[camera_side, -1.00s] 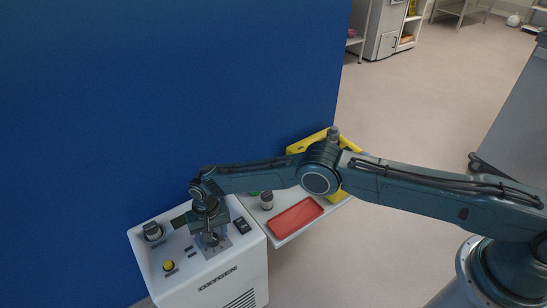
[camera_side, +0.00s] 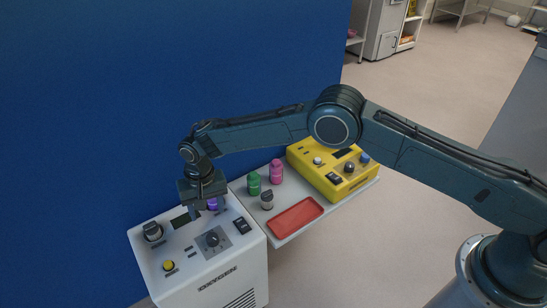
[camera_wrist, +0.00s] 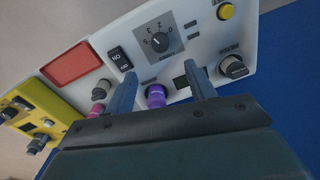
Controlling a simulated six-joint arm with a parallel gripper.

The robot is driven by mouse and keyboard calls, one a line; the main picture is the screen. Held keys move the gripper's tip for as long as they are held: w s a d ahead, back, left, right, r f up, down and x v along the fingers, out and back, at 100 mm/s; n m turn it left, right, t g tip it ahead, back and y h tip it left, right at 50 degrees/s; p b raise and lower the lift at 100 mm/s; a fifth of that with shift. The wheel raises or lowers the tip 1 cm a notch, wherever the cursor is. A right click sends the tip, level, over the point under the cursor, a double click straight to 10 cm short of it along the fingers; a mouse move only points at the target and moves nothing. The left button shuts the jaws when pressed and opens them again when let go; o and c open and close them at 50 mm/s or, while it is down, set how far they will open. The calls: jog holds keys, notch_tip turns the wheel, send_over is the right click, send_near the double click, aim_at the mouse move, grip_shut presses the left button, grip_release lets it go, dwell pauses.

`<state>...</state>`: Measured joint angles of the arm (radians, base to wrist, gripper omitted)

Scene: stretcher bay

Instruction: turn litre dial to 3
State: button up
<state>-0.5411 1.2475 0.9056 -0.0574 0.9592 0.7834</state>
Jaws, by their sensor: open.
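The dark dial (camera_side: 213,240) sits on a grey square plate on top of the white oxygen unit (camera_side: 160,272). In the wrist view the dial (camera_wrist: 160,41) is ringed by small figures, with a light pointer line on its face. I cannot surely read the figure it points to. My gripper (camera_side: 203,208) is open and empty, raised above the back part of the panel, clear of the dial. In the wrist view its fingers (camera_wrist: 160,86) stand apart, with the dial beyond their tips. Nothing hides the dial in either view.
The panel also holds a purple knob (camera_wrist: 156,96), a grey-black knob (camera_side: 153,231), a yellow button (camera_side: 169,265) and a rocker switch (camera_side: 242,226). Beside it a shelf carries a red tray (camera_side: 297,214), small bottles and a yellow device (camera_side: 335,168). A blue wall (camera_side: 120,100) stands behind.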

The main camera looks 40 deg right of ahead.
jog(key=shift+r, duration=0.8)
jog(key=s+d+r+t, duration=0.1)
jog(key=s+d+r, duration=0.1)
jog(key=d+r, duration=0.6)
jog(key=s+d+r+n+t, duration=0.1)
jog(key=s+d+r, duration=0.25)
jog(key=r, duration=0.85)
jog(key=s+d+r, duration=0.2)
jog(key=d+r, duration=0.5)
jog(key=r, duration=0.2)
jog(key=s+d+r+t, duration=0.1)
jog(key=s+d+r, duration=0.35)
jog(key=s, duration=0.25)
jog(key=s+d+r+t, duration=0.1)
jog(key=s+d+r, duration=0.2)
jog(key=s+d, duration=0.4)
jog(key=s+d+f, duration=0.2)
jog(key=s, duration=0.5)
jog(key=s+d+f+n+t, duration=0.1)
jog(key=s, duration=0.7)
jog(key=shift+d+f+h, duration=0.3)
jog(key=shift+d+f, duration=0.1)
